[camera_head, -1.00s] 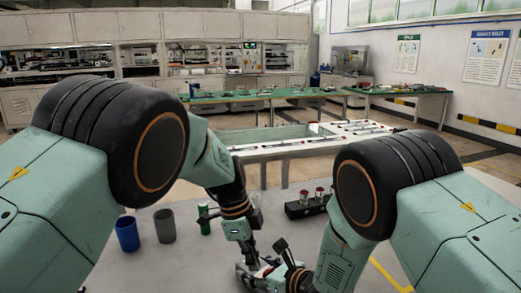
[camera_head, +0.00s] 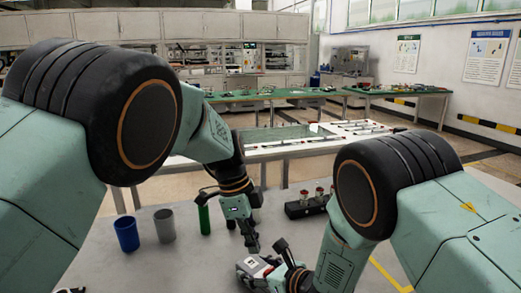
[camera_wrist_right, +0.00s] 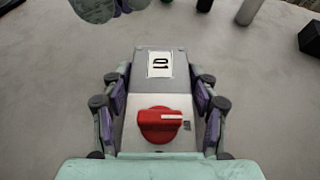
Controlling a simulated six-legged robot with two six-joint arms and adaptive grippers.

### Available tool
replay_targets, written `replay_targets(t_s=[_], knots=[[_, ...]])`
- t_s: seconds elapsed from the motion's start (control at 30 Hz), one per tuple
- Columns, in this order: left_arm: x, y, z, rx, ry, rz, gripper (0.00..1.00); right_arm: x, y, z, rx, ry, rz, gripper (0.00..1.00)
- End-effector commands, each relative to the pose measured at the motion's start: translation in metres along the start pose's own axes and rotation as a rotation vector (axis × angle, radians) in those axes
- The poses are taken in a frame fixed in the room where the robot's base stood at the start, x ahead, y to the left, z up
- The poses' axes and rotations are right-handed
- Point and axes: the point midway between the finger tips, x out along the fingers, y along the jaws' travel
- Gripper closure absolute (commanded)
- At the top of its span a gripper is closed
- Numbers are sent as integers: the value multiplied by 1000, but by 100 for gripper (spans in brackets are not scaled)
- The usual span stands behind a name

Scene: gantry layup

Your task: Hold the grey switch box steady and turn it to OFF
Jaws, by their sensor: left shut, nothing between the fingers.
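In the head view the box (camera_head: 252,268) is partly hidden by my right gripper (camera_head: 284,270). My left gripper (camera_head: 253,247) is shut and empty, above and beyond the box. It shows at the top left of the right wrist view (camera_wrist_right: 108,8).
A blue cup (camera_head: 127,235), a grey cup (camera_head: 164,225) and a green cylinder (camera_head: 204,219) stand at the left on the grey table (camera_head: 190,262). A black block with red-topped parts (camera_head: 305,208) sits at the back right. The table around the box is mostly clear.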

Motion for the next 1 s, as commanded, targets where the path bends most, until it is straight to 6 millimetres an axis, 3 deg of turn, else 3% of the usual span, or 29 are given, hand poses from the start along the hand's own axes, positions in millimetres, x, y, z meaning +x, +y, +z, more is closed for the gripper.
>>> replay_targets(t_s=[0.23, 0.57, 1.0], knots=[[0, 0, 0, 0, 0, 0, 100, 0, 0, 0, 0, 0, 0, 18], [0, 0, 0, 0, 0, 0, 100, -2, 0, 0, 0, 1, 0, 18], [0, 0, 0, 0, 0, 0, 100, -58, -1, 0, 2, 1, -3, 18]])
